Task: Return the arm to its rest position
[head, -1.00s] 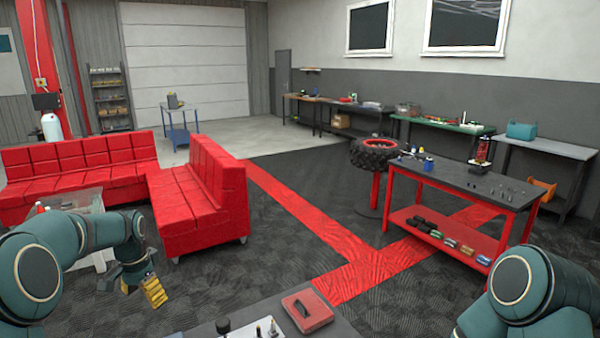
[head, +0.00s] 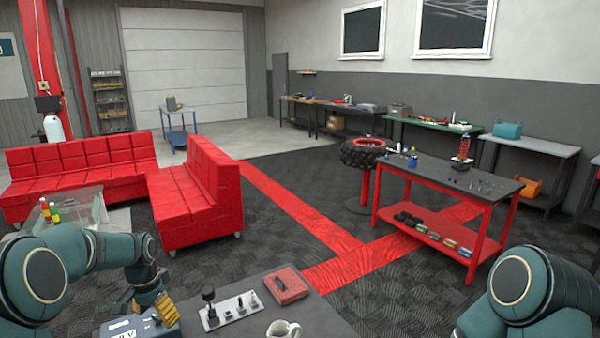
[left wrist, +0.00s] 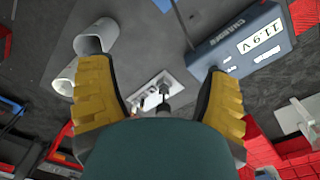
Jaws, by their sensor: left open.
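My left gripper (head: 155,308) is at the lower left in the head view, with yellow finger pads, beside a blue-grey box (head: 140,329) on the near dark table. In the left wrist view my left gripper (left wrist: 160,82) has its two yellow-padded fingers wide apart. Nothing is held between them; a light switch panel (left wrist: 158,93) shows beyond the gap. My left arm is bent at the left edge of the head view. My right arm shows at the lower right, but its gripper is out of frame.
The near table (head: 325,318) carries a switch panel (head: 231,309), a red case (head: 287,285) and a white mug (head: 284,330). The box shows a numeric display in the left wrist view (left wrist: 245,42). A red sofa (head: 200,200) and glass table (head: 85,204) stand beyond.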

